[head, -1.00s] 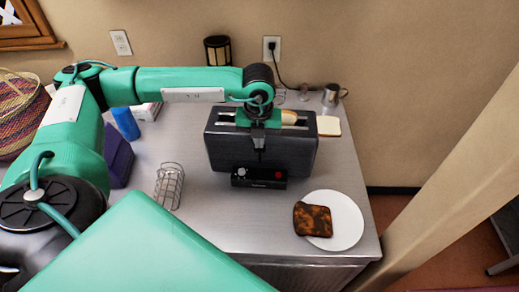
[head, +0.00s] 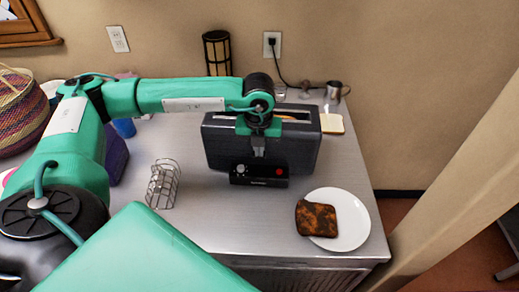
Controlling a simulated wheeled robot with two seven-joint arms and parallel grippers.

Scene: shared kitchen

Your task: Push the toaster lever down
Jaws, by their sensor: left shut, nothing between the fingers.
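The black toaster (head: 303,150) stands on the metal counter, its front panel with a silver knob and a red button facing me. Bread (head: 283,117) shows low in its top slot, partly behind my arm. My left gripper (head: 259,155) points down in front of the toaster's front face, just above the control panel. Its fingers are shut with nothing between them. The lever itself is hidden behind or under the gripper, and I cannot tell whether they touch. My right gripper is not in view.
A white plate (head: 354,222) with a dark toasted slice (head: 316,218) is at the front right. A wire rack (head: 163,184) stands left of the toaster. A bread slice (head: 332,124) and a metal jug (head: 334,92) are behind right. The counter's front middle is clear.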

